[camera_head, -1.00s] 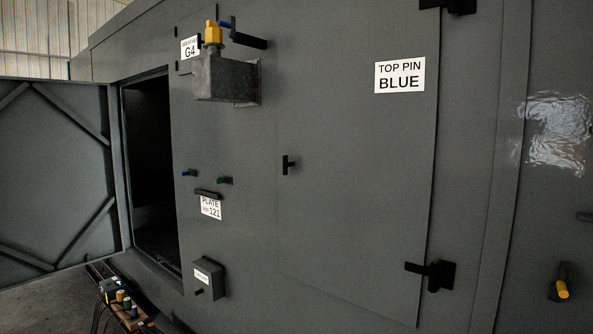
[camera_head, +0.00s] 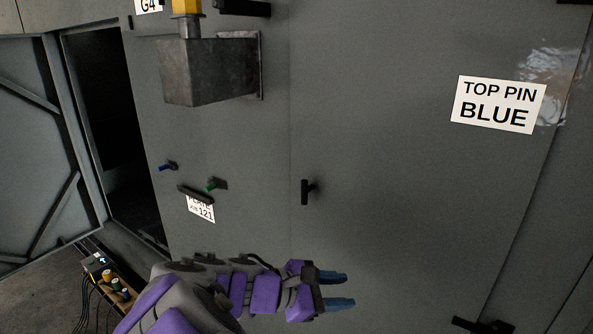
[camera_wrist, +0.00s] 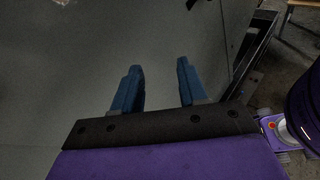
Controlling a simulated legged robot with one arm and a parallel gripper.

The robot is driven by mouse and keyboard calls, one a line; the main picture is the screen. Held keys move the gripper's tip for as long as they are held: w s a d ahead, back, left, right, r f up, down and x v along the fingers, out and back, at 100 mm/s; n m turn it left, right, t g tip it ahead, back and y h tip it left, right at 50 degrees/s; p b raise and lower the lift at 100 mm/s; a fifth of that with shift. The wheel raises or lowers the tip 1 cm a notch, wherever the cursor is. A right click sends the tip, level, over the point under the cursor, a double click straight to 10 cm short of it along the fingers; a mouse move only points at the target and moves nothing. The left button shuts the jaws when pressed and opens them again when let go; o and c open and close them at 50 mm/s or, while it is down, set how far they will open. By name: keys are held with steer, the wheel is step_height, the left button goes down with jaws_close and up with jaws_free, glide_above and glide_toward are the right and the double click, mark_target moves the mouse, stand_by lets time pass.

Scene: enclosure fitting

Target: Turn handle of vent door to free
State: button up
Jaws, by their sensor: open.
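The vent door (camera_head: 400,180) is a large flat grey panel with a white "TOP PIN BLUE" label (camera_head: 498,104). A small black T-shaped handle (camera_head: 307,192) sits at its left edge, its bar standing upright. My gripper (camera_head: 338,290) is below and slightly right of the handle, apart from it. Its two blue fingers point right and are spread with nothing between them. In the wrist view the open fingers (camera_wrist: 158,88) show against a plain grey surface, and the handle is not seen there.
A grey metal box (camera_head: 208,72) with a yellow top juts out at upper left. A black latch (camera_head: 482,325) is at lower right. An open doorway (camera_head: 110,130) is far left.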

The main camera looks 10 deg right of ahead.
steer(key=w+a+r+n+t+h+p, duration=0.2)
steer(key=w+a+r+n+t+p, duration=0.3)
steer(key=w+a+r, duration=0.4)
steer(key=n+t+p, duration=0.3)
steer(key=n, duration=0.1)
glide_toward(303, 195)
steer(key=p+x, duration=0.2)
steer(key=x, duration=0.7)
steer(key=shift+a, duration=0.85)
steer(key=c, duration=0.4)
steer(key=shift+s+d+r, duration=0.15)
steer(key=shift+s+d, duration=0.05)
steer(key=shift+d, duration=0.2)
jaws_close()
